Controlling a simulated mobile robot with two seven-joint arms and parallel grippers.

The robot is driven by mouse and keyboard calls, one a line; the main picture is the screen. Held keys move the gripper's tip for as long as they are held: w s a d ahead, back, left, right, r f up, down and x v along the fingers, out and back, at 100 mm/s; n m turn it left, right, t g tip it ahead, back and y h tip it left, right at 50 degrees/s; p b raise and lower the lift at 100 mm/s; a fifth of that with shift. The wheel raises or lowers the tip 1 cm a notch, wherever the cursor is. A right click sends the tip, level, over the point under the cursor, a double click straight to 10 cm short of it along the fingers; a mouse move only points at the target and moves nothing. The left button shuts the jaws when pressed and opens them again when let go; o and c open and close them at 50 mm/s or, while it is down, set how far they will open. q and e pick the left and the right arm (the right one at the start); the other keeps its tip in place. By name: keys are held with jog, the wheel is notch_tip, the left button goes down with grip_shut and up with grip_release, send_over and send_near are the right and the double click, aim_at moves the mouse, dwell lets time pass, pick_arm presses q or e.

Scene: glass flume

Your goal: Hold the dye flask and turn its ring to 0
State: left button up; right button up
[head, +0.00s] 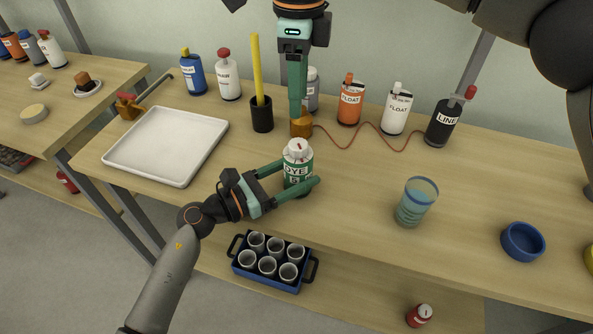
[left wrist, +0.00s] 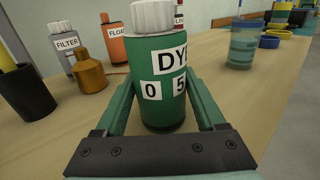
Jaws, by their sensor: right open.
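The green dye flask (head: 293,178) stands upright on the near part of the table, with a white cap that has a red mark on top. In the left wrist view the flask (left wrist: 160,105) shows "DYE", partly cut off, above a white "0" label (left wrist: 151,90) and a "5" label (left wrist: 180,86); the head view shows a "5" under the word. I cannot tell a separate ring. My left gripper (head: 300,173) has its fingers along both sides of the flask, apparently touching it.
The brown bottle (head: 302,128) has a red cord towards the float bottles. A white tray (head: 165,145) lies left, a black cup (head: 262,118) with a yellow stick behind. A glass (head: 415,205) and a blue bowl (head: 522,242) stand right. A blue crate (head: 268,281) of cups sits below.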

aim_at(298, 144)
pick_arm(q)
jog(key=c, duration=0.9)
jog(key=shift+c, duration=0.3)
pick_arm(e)
jog(key=shift+o, duration=1)
jog(key=n, duration=0.3)
jog(key=f+n, duration=0.1)
jog(key=n, duration=0.1)
jog(key=shift+s+d+f+n+t, duration=0.1)
jog(key=shift+s+f+n+t, duration=0.1)
jog(key=shift+n+t, duration=0.15)
jog(key=n, duration=0.4)
jog(key=f+n, duration=0.1)
jog(key=n, duration=0.1)
jog(key=shift+n+t, duration=0.25)
jog(key=shift+n, duration=0.1)
jog(key=n, duration=0.4)
jog(key=n+t, duration=0.1)
jog(key=n, duration=0.1)
jog(key=shift+s+f, duration=0.1)
jog(key=shift+f, duration=0.2)
jog(key=n, duration=0.3)
jog(key=shift+n+t+y, duration=0.3)
jog(key=shift+n, duration=0.1)
jog(key=shift+f, duration=3.5)
